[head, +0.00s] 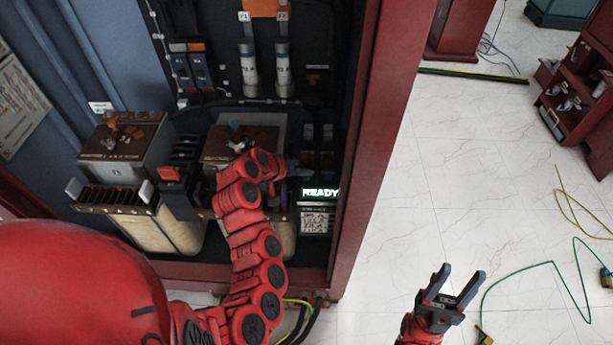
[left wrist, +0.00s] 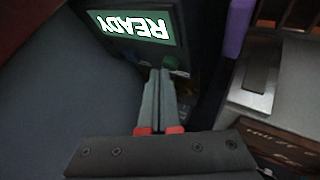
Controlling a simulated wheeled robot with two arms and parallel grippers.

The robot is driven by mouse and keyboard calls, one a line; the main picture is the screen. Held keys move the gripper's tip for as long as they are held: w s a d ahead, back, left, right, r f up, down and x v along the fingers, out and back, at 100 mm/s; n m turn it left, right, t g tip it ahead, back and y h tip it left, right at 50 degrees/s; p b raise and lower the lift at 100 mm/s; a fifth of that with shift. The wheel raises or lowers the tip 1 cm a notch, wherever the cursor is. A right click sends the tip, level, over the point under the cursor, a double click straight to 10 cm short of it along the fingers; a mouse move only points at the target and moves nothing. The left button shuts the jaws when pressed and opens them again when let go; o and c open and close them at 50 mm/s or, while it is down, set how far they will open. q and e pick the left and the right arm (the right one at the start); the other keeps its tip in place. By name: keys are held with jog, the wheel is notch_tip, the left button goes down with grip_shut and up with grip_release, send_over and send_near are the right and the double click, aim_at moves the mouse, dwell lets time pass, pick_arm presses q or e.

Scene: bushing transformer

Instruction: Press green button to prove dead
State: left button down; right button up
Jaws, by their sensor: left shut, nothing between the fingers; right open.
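The unit with a lit display reading READY (head: 320,192) sits low on the right inside the cabinet. The same display (left wrist: 133,27) shows upside down in the left wrist view. A round green button (left wrist: 170,62) is beside and below the display in that view. My left gripper (left wrist: 160,73) is shut and empty, its fingertips right at the button's edge; I cannot tell whether they touch it. In the head view my left arm hides most of that gripper and the button. My right gripper (head: 459,278) is open and empty over the floor, outside the cabinet.
Two brown-topped transformer blocks (head: 125,137) (head: 240,146) stand in the cabinet. Fuses (head: 248,70) line the back panel. The cabinet's red post (head: 377,130) borders the display's right. Yellow and green cables (head: 540,263) lie on the floor; a red cart (head: 580,95) stands farther right.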

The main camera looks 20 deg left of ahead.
pick_arm(q)
jog(key=shift+f, duration=0.25)
jog(key=shift+r, duration=0.1)
dwell(0.4)
jog(key=shift+r, duration=0.75)
notch_tip(320, 180, up, 5)
jog(key=shift+r+p, duration=0.1)
jog(key=shift+p, duration=0.85)
